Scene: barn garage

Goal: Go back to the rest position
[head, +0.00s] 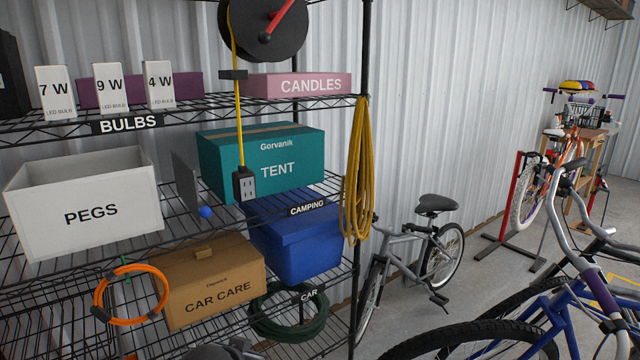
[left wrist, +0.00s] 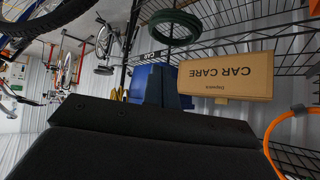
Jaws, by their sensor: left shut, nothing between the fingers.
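My left gripper (left wrist: 162,80) shows in the left wrist view, with its dark fingers together and nothing between them. Behind the fingers is the blue camping box (left wrist: 142,80), and the car care box (left wrist: 226,76) is beside them, upside down in this view. In the head view only a small dark grey part, probably of my arm, shows at the bottom edge, in front of the lower shelves. My right gripper is in neither view.
A wire shelf rack (head: 358,200) on the left holds a pegs bin (head: 90,205), a tent box (head: 262,160) and a car care box (head: 208,280). An orange cable coil (head: 130,294) and yellow rope (head: 357,180) hang there. Bicycles (head: 545,315) stand at right, with some floor between.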

